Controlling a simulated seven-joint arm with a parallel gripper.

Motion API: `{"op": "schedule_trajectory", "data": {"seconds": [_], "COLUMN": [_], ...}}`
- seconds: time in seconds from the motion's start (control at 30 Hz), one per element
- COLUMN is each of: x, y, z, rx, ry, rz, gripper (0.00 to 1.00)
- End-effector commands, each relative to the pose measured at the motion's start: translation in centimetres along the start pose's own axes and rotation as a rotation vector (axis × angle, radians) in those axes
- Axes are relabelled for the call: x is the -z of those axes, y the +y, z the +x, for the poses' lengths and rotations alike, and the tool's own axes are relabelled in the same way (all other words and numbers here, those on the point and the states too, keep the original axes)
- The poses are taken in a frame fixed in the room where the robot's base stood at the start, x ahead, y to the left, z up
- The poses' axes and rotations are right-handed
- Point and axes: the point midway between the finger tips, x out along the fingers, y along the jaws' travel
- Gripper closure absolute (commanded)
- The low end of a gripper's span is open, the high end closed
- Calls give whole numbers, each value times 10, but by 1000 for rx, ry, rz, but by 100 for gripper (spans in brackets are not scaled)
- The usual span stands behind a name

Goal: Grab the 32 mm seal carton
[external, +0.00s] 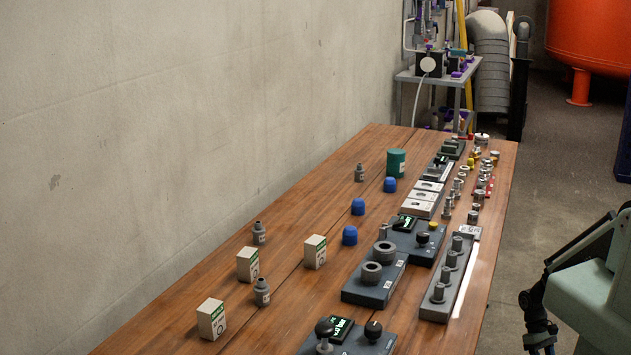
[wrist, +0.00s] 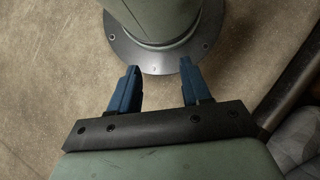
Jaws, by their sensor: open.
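Three white cartons with green tops stand on the left part of the wooden table in the external view: a front one (external: 211,319), a left one (external: 247,264) and a right one (external: 315,252). Their printed sizes are too small to read, so I cannot tell which is the 32 mm seal carton. My gripper (wrist: 154,90) shows in the wrist view, open and empty, with its two blue fingers apart over my own base and the floor. No carton shows in the wrist view. In the external view my arm is at the right edge, off the table.
Grey fittings (external: 262,292) stand close to the cartons. Blue caps (external: 350,236) and a green cylinder (external: 396,163) stand farther back. Grey fixture blocks (external: 375,277) and a rack of pegs (external: 450,276) line the right side. The table (external: 190,283) is bare left of the cartons.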

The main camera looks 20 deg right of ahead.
Motion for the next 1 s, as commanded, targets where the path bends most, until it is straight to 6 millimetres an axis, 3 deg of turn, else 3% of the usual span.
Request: {"op": "schedule_trajectory", "data": {"seconds": [0.33,0.57,0.67,0.77,0.87,1.0], "x": [0,1,12,46,102,191], "y": [0,0,-1,-3,-1,18], "z": [0,0,-2,-12,-34,-85], "rx": [0,1,21,78,159,256], "ry": [0,1,25,101,239,492], "rz": [0,0,-5,-17,-37,-54], "gripper": [18,17,17,17,17,17]}}
